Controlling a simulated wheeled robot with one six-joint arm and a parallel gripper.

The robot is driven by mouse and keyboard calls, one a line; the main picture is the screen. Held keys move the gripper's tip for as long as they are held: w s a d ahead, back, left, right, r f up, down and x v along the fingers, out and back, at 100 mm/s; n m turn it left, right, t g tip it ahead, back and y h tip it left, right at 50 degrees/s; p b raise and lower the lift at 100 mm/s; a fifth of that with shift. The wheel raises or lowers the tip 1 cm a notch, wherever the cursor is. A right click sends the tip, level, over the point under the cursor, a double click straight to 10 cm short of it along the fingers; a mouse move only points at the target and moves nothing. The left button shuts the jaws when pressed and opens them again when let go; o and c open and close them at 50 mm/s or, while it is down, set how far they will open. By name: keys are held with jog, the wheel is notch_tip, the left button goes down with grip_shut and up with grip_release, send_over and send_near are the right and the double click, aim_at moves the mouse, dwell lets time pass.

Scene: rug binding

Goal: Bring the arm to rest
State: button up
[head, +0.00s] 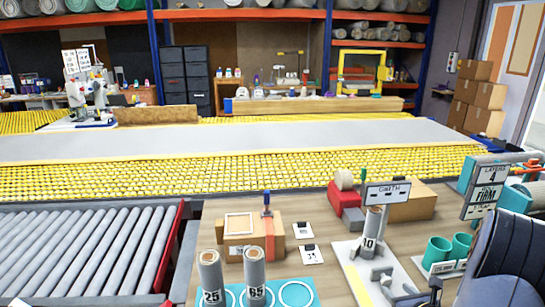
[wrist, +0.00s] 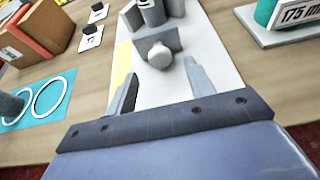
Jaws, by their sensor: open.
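My gripper (wrist: 160,84) is open in the wrist view, its two grey fingers apart with nothing held between them. It points at a white board (wrist: 205,55) with a yellow strip, which carries a grey fixture with a pale round knob (wrist: 160,56). The knob appears ahead of the fingertips; I cannot tell the exact gap. In the head view my gripper and dark arm are at the lower right, over the near end of the white board (head: 353,262). A grey roll marked 10 (head: 369,243) stands upright on that board, below a small sign.
Rolls marked 25 (head: 210,275) and 65 (head: 254,270) stand on a blue ringed mat (head: 297,293). A cardboard box (head: 263,234), a red tape dispenser (head: 347,204) and teal cups (head: 439,249) stand nearby.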

aim_at(388, 281)
jog(key=x, duration=0.4)
jog(key=shift+w+f, duration=0.1)
jog(key=shift+w, duration=0.25)
jog(key=shift+w+p, duration=0.25)
jog(key=shift+p, duration=0.15)
